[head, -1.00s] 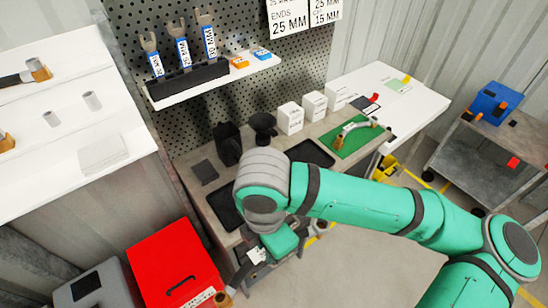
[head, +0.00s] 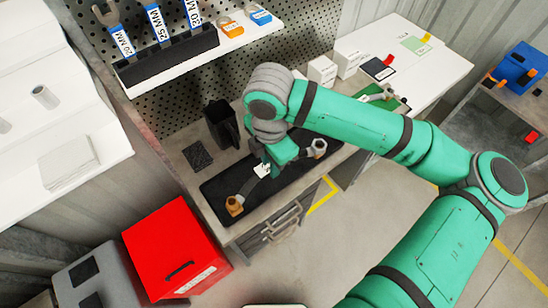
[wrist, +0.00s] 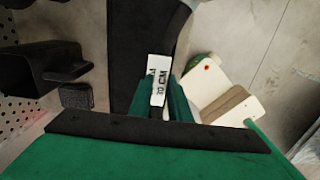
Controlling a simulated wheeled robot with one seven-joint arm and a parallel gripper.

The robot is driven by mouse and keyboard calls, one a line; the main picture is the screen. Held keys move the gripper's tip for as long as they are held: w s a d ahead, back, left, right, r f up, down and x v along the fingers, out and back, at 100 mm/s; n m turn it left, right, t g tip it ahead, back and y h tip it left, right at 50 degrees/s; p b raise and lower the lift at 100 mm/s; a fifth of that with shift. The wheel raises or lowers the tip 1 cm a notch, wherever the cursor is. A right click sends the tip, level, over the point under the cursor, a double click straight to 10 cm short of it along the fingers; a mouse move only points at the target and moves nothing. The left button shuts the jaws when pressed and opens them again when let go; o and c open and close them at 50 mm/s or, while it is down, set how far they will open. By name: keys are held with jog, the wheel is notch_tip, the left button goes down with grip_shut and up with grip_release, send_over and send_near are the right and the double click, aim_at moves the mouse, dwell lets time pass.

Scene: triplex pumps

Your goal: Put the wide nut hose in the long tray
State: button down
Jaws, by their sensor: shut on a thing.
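My gripper (head: 268,168) is shut on a dark hose with a white tag. One end has a brass-coloured nut (head: 235,205) and the other a grey metal fitting (head: 318,147). I take it for the wide nut hose. The tag (wrist: 158,85), ending in "10 CM", shows between my fingers in the wrist view. The long tray (head: 213,190) is black and lies along the bench. The held hose is over it, lengthwise; I cannot tell whether it touches. My arm hides part of the tray.
A black holder (head: 220,125) and a dark pad (head: 198,155) are behind the tray. A green mat (head: 400,103) with another hose (head: 378,95) lies to the right. A red box (head: 175,255) stands on the left, below the bench.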

jog(key=w+f, duration=0.6)
jog(key=shift+w+d+f, duration=0.3)
jog(key=shift+d+f, duration=0.05)
jog(key=shift+d, duration=0.05)
jog(key=shift+w+f, duration=0.1)
jog(key=shift+f, duration=1.45)
jog(key=shift+f, duration=0.1)
jog(key=c, duration=1.7)
grip_release()
jog(key=shift+o, duration=0.2)
notch_tip(320, 180, up, 12)
